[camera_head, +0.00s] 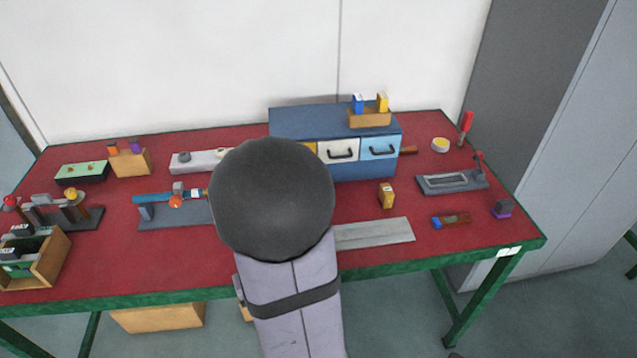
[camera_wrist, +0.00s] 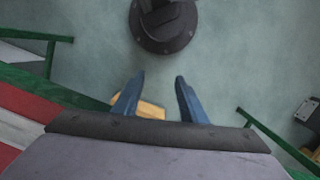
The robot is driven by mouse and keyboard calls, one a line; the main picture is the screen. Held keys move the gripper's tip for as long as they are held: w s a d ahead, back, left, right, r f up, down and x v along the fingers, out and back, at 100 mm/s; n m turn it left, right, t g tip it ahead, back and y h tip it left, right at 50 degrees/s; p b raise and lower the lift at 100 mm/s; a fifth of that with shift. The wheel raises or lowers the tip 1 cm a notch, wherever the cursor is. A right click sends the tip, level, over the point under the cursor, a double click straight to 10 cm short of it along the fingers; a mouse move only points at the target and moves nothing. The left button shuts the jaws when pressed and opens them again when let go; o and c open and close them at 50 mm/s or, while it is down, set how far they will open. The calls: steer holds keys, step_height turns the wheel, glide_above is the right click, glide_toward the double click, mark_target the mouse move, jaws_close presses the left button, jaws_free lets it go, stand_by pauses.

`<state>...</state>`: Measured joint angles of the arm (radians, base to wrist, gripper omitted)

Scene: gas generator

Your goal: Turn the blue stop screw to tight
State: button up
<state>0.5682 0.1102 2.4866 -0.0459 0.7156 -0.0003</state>
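My gripper (camera_wrist: 160,76) shows in the wrist view as two blue fingers standing well apart with nothing between them. It is over the floor in front of the table, away from the tabletop things. In the head view it is hidden by my arm. A grey fixture (camera_head: 177,217) lies on the table left of my arm, with a blue bar (camera_head: 150,198) and an orange round part (camera_head: 176,201) on it. Its right end is hidden behind my arm. I cannot make out for certain which part is the blue stop screw.
The red table (camera_head: 285,278) has a green edge. A blue drawer cabinet (camera_head: 300,121) stands behind my arm. A wooden tray (camera_head: 45,265) and a dark fixture (camera_head: 85,217) are at left. A grey plate (camera_head: 375,233) lies at right. A wooden box (camera_wrist: 150,109) is on the floor.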

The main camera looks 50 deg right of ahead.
steer(key=d+r+n+h+p, duration=0.2)
steer(key=d+r+n+p, duration=0.1)
steer(key=d+r+p, duration=0.85)
steer(key=w+d+n+h, duration=0.1)
steer(key=w+d+n, duration=0.1)
steer(key=n, duration=0.3)
steer(key=w+d+r+n+t+h+b, duration=0.1)
steer(key=w+d+n, duration=0.1)
steer(key=d+n, duration=0.2)
steer(key=w+d+n+t+h, duration=0.1)
steer(key=w+d+n, duration=0.1)
steer(key=d+n, duration=0.2)
steer(key=shift+w+r+n, duration=0.1)
steer(key=shift+r+n, duration=0.05)
steer(key=shift+n, duration=0.65)
steer(key=shift+r+n, duration=0.15)
steer(key=shift+n, duration=0.65)
steer(key=n, duration=0.2)
steer(key=w+n, duration=0.1)
steer(key=n, duration=0.1)
steer(key=shift+d+r+t, duration=0.1)
steer(key=shift+d+t, duration=0.1)
steer(key=shift+t, duration=0.1)
steer(key=n, duration=0.3)
steer(key=shift+w, duration=0.1)
steer(key=shift+b+x, duration=1.3)
steer(key=shift+x, duration=2.3)
